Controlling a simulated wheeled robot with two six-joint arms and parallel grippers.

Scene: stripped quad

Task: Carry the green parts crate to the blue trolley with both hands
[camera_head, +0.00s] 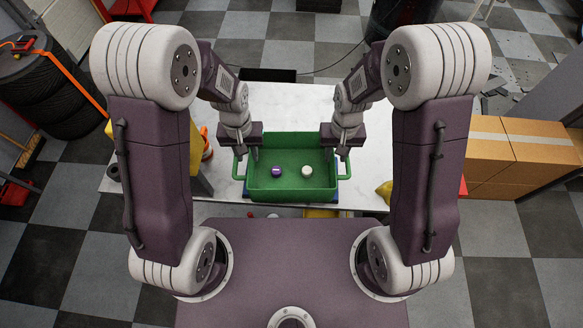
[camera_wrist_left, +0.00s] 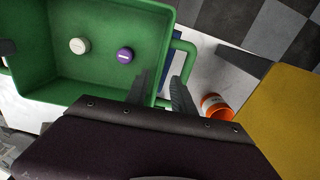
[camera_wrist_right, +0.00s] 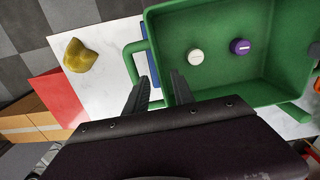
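The green parts crate (camera_head: 290,188) sits upright on a white table (camera_head: 362,196). It holds a purple round part (camera_head: 276,170) and a white round part (camera_head: 307,171). A green side handle shows in the left wrist view (camera_wrist_left: 191,55) and in the right wrist view (camera_wrist_right: 128,62). My left gripper (camera_head: 247,158) is open, its fingers apart at the crate's left side wall and handle. My right gripper (camera_head: 335,157) is open likewise at the right side. I cannot tell if any finger touches the crate. I cannot make out a blue trolley.
Something flat and blue (camera_wrist_right: 144,66) shows under the crate. A yellow object (camera_wrist_right: 80,55) lies at the table's right, near a red surface (camera_wrist_right: 55,97). Cardboard boxes (camera_head: 535,150) stand right; stacked tyres (camera_head: 45,95) stand left.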

